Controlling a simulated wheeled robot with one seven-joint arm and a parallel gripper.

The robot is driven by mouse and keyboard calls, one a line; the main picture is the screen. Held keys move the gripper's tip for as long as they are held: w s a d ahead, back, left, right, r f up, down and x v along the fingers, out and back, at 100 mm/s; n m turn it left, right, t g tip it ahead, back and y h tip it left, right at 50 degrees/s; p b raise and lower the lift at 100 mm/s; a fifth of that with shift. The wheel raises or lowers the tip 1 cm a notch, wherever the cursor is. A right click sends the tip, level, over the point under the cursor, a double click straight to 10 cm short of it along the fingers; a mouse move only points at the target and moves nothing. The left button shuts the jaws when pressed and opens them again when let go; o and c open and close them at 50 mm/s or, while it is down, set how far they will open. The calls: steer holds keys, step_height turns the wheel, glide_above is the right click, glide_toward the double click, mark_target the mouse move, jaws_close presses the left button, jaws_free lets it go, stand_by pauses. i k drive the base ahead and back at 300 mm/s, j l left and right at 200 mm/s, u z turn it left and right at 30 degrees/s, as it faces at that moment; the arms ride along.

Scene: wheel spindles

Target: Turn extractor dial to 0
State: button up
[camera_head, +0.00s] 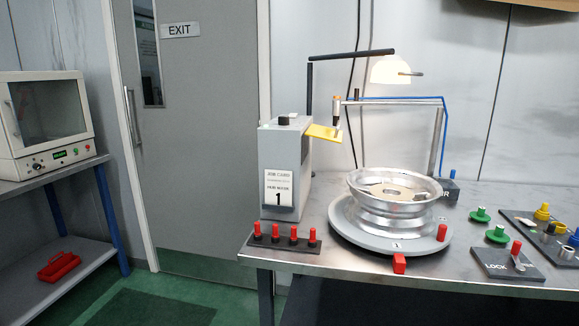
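No dial clearly labelled as the extractor dial can be read. A dark box (449,189) behind the wheel bears lettering ending in R, mostly hidden by the wheel rim. A small black knob (284,120) sits on top of the grey cabinet (263,165), and I cannot tell whether it is a dial. The cabinet carries a job card (278,187) showing a 1. My gripper is not in view.
A metal wheel (393,215) sits on a round grey turntable (345,230) on the bench. Red pegs (275,234) stand front left. A lock panel (500,268), green knobs (496,234) and a dark panel (518,221) are at right. Green floor lies open at left.

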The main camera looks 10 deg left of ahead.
mark_target(283, 119)
steer(key=i+j+u, duration=0.3)
steer(key=i+j, duration=0.2)
steer(key=i+j+u, duration=0.25)
steer(key=i+j, duration=0.15)
steer(key=i, duration=0.1)
